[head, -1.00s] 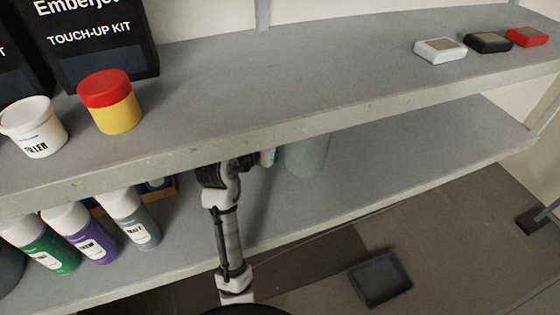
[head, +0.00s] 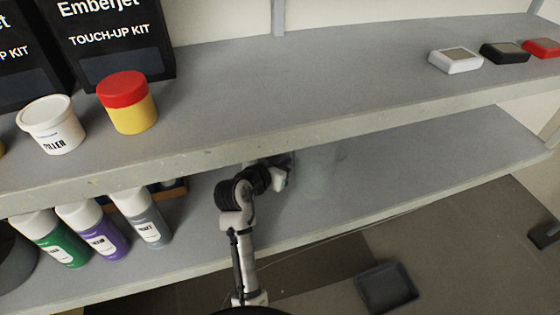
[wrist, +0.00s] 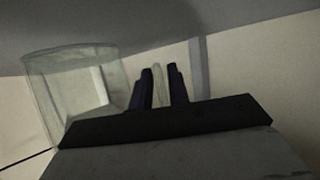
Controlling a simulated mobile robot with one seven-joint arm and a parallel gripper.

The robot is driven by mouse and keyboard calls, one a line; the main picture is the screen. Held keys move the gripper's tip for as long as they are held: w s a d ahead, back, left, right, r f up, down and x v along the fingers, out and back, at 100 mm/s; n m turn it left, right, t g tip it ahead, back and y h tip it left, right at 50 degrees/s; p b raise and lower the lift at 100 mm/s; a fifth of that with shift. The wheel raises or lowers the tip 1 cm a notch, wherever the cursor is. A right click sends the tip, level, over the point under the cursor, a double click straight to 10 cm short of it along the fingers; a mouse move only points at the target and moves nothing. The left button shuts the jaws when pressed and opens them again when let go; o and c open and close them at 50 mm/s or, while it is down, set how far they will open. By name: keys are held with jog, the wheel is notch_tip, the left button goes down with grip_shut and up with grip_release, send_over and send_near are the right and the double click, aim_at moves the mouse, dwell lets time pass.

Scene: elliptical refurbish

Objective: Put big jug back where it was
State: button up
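The big jug is a clear, greenish see-through vessel (head: 318,172) at the lower shelf, under the upper shelf's front edge. It looks upright in the head view and is faint there. In the wrist view the jug (wrist: 72,95) stands to the left of my fingers, with its round rim up. My gripper (wrist: 161,85) has its two dark fingers a little apart, with a pale strip between them that looks like the jug's handle. In the head view my gripper (head: 284,178) is just left of the jug. Whether the jug's base touches the shelf is unclear.
The lower shelf (head: 420,155) is clear to the right of the jug. Green, purple and grey bottles (head: 100,228) stand on its left. The upper shelf (head: 330,85) hangs close above and carries a filler tub (head: 52,125), a red-lidded jar (head: 128,103) and small boxes (head: 456,60).

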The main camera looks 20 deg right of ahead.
jog(key=shift+o, duration=1.1)
jog(key=shift+r, duration=0.2)
jog(key=b+v, duration=0.1)
jog(key=v, duration=1.1)
jog(key=shift+b, duration=0.35)
jog(key=shift+f, duration=0.1)
